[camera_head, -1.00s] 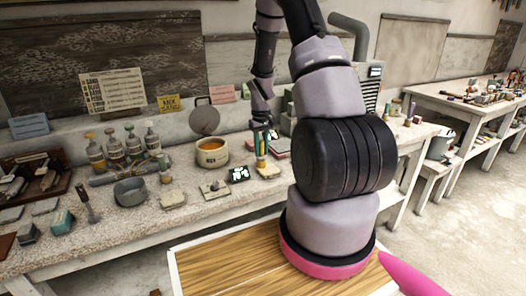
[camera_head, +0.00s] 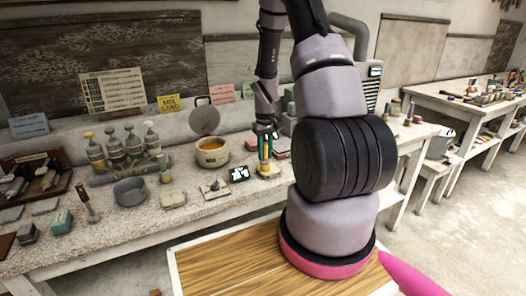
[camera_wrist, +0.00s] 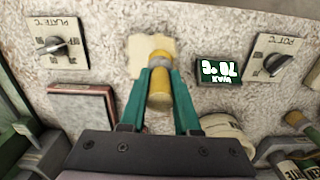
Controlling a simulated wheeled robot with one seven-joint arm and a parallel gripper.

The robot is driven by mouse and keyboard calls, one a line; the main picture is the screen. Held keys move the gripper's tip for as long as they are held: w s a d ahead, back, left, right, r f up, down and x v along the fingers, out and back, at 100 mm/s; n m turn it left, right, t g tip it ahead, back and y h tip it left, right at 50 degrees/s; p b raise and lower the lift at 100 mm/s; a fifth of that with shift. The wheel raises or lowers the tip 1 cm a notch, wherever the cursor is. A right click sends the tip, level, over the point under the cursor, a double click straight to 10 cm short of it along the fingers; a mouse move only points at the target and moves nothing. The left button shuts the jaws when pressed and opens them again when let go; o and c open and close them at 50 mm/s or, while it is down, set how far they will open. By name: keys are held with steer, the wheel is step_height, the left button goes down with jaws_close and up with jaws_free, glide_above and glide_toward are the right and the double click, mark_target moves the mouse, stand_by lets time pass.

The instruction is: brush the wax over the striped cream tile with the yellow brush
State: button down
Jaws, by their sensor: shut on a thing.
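My gripper (camera_head: 264,132) has teal fingers and is shut on the yellow brush (camera_head: 264,151). It holds the brush pointing down over a small cream tile (camera_head: 270,174) on the workbench. In the wrist view, my gripper (camera_wrist: 160,78) grips the yellow brush (camera_wrist: 159,88), and the cream tile (camera_wrist: 143,48) lies just beyond it. The brush's tip overlaps the tile, but I cannot tell whether it touches. The tile's stripes cannot be made out. The wax pot (camera_head: 212,160), cream with amber wax inside, stands to the left with its round lid raised behind it.
A dark display (camera_wrist: 218,70) lies right of the tile, between knob plates (camera_wrist: 58,45) and (camera_wrist: 272,60). A grey bowl (camera_head: 130,191) and several bottles (camera_head: 114,146) stand further left on the bench.

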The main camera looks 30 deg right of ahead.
steer(key=shift+w, duration=1.7)
steer(key=shift+s+r, duration=0.75)
steer(key=shift+s, duration=0.2)
steer(key=shift+d+f, duration=0.15)
steer(key=shift+d, duration=1.35)
steer(key=shift+f, duration=0.6)
